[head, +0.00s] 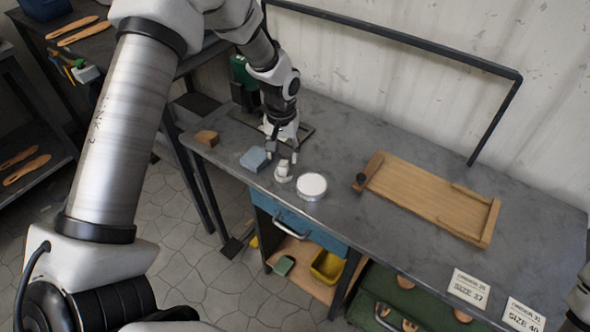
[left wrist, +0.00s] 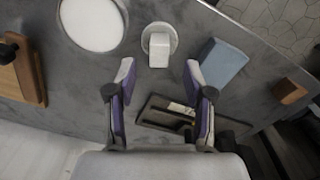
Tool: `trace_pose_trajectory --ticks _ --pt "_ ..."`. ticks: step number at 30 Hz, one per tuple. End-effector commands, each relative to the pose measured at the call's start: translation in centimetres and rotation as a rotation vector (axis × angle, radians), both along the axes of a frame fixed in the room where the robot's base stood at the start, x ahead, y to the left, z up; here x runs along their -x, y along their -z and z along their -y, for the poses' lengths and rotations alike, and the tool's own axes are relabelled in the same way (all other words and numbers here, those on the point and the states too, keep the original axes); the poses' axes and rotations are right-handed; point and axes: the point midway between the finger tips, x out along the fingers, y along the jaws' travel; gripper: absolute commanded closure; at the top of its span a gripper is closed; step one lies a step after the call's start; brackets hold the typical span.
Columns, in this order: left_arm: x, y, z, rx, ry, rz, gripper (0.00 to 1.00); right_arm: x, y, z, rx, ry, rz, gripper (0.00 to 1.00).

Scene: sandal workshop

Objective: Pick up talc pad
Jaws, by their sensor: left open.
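The talc pad (head: 283,172) appears to be the small white piece with a round base and a block-like grip on top. It stands upright on the grey bench near its front edge. In the left wrist view the pad (left wrist: 160,46) lies just beyond the fingertips, roughly midway between them. My left gripper (head: 283,156) points down at the bench just behind the pad, open and empty. In the left wrist view my left gripper (left wrist: 158,72) has its two purple-sided fingers spread wider than the pad's grip.
A round white dish (head: 311,186) stands close to the right of the pad, a blue-grey block (head: 254,159) close to the left. A tan block (head: 206,138) is farther left. A wooden tray (head: 425,200) and size cards (head: 468,288) lie to the right. A dark tray (left wrist: 175,118) sits behind.

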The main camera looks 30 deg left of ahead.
Motion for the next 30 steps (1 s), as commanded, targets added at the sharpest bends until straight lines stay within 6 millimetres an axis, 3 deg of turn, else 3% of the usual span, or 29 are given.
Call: trace_pose_trajectory --ticks 7,14,15,19,30 --pt "0.5 4.2 0.2 0.000 0.002 -0.002 0.48 0.0 -0.5 0.0 0.000 0.001 0.000 0.45" --pt "0.5 4.6 0.2 0.000 0.002 -0.001 0.48 0.0 -0.5 0.0 0.000 0.001 0.000 0.45" --pt "0.5 4.6 0.2 0.000 0.002 -0.001 0.55 0.0 -0.5 0.0 0.000 0.001 0.000 0.45" --pt "0.5 4.6 0.2 0.000 0.002 -0.001 1.00 0.0 -0.5 0.0 0.000 0.001 0.000 0.45" --pt "0.5 4.5 0.2 0.000 0.002 -0.001 1.00 0.0 -0.5 0.0 0.000 0.001 0.000 0.45"
